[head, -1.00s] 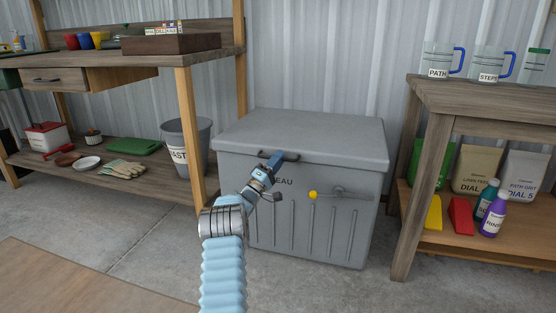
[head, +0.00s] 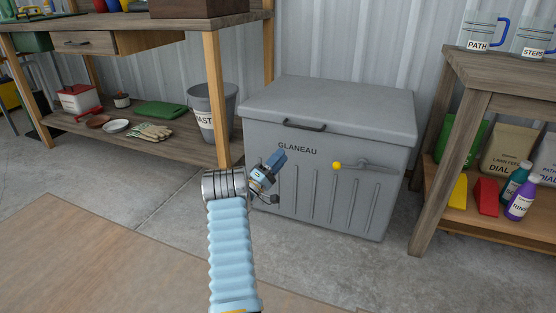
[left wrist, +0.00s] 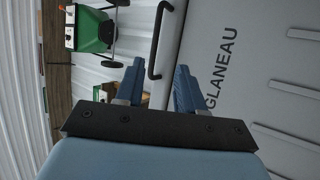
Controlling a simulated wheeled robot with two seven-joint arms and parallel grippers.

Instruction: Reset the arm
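My left gripper (head: 278,160) is in front of the grey chest (head: 320,190) marked GLANEAU, apart from its handle. In the left wrist view its two blue fingers (left wrist: 158,85) stand apart with nothing between them. The chest's lid (head: 335,105) is shut. Its dark bar handle (head: 304,125) is free, and it also shows beyond the fingers in the left wrist view (left wrist: 155,40). A lever with a yellow knob (head: 337,165) is on the chest's front. My right gripper is not in view.
A wooden workbench (head: 140,40) with a lower shelf stands at left, with a waste bin (head: 210,110) beside the chest. Another wooden bench (head: 500,75) with mugs, bags and bottles stands at right.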

